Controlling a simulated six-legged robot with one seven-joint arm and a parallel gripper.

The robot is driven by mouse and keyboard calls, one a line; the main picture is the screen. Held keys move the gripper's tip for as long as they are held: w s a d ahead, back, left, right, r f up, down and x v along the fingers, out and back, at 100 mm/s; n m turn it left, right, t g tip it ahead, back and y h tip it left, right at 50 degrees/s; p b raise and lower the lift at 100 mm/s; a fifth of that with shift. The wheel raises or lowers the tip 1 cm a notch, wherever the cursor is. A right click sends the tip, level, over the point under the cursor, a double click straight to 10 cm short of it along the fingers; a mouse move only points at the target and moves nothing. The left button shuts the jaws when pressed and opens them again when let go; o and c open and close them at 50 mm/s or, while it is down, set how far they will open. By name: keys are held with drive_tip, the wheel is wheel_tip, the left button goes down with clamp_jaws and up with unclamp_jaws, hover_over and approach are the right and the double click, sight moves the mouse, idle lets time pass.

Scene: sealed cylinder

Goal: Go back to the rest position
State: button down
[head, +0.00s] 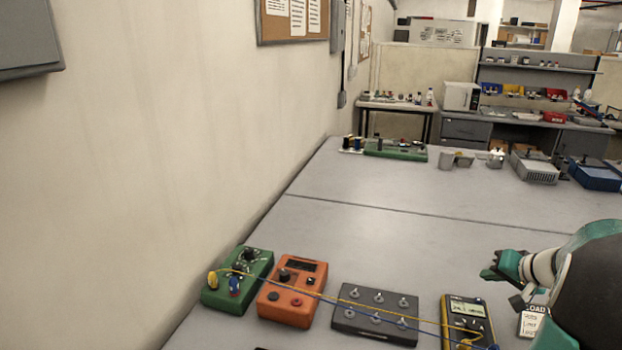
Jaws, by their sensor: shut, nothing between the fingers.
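My gripper (494,270) is at the right of the head view, at the end of my teal, white and black arm. It is above the grey bench (400,235), over its right front part. Its teal and dark fingers are shut and hold nothing. It is apart from the devices on the bench. The fingertips are small in the picture, and part of my arm is cut off by the right edge.
A green box (238,282), an orange box (291,296), a dark switch box (375,316) and a yellow multimeter (466,318) line the near bench, with wires across them. A wall (180,140) is left. The middle bench is clear.

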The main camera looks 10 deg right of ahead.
drive_tip(key=s+a+r+n+g+y, duration=0.1)
drive_tip(key=a+r+n, duration=0.15)
drive_tip(key=a, duration=0.95)
drive_tip(key=s+a+r+n+g, duration=0.15)
drive_tip(key=a+r, duration=0.25)
drive_tip(key=a, duration=0.8)
drive_tip(key=s+a+n+g+h, duration=0.1)
drive_tip(key=s+a+n+h, duration=0.1)
drive_tip(key=s+a, duration=1)
drive_tip(key=shift+s+a+r+n, duration=0.25)
drive_tip(key=shift+s+a+n, duration=0.1)
drive_tip(key=shift+a+n, duration=0.55)
